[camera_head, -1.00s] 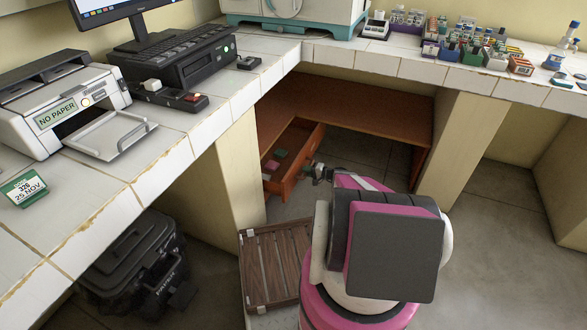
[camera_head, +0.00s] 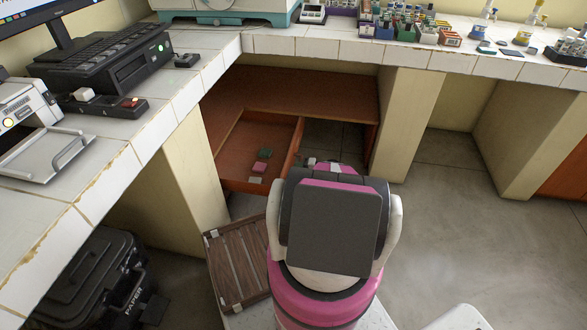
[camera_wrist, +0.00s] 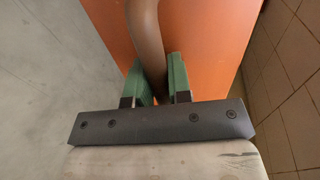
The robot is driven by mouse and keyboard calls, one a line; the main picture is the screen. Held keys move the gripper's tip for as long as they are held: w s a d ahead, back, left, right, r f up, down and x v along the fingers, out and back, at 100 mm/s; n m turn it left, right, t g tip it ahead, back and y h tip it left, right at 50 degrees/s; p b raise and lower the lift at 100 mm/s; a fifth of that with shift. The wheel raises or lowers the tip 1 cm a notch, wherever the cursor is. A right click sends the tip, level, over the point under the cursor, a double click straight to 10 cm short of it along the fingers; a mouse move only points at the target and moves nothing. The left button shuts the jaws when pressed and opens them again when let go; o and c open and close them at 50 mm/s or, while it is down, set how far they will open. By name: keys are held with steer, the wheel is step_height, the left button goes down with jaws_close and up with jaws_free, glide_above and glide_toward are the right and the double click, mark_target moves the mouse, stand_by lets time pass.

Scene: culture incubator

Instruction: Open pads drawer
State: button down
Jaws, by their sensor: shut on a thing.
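The pads drawer (camera_head: 294,150) is an orange-brown wooden drawer under the counter corner, and it stands pulled out. Several small green and pink pads (camera_head: 262,160) lie inside it. In the wrist view the orange drawer front (camera_wrist: 205,40) fills the upper middle, with a curved brown handle (camera_wrist: 146,35) on it. My gripper (camera_wrist: 158,78) has its green fingers on either side of the handle, shut on it. In the head view my arm mostly hides the gripper and the handle.
A slatted wooden tray (camera_head: 238,262) sits left of my arm on my base. A black paper bin (camera_head: 85,275) stands under the left counter. A cream pillar (camera_head: 408,120) stands right of the drawer. Open floor (camera_head: 450,220) lies to the right.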

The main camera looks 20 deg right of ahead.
steer(key=shift+d, duration=0.1)
steer(key=c, duration=1.1)
jaws_free()
steer(key=shift+o, duration=0.2)
steer(key=v, duration=1.1)
steer(key=shift+f, duration=0.1)
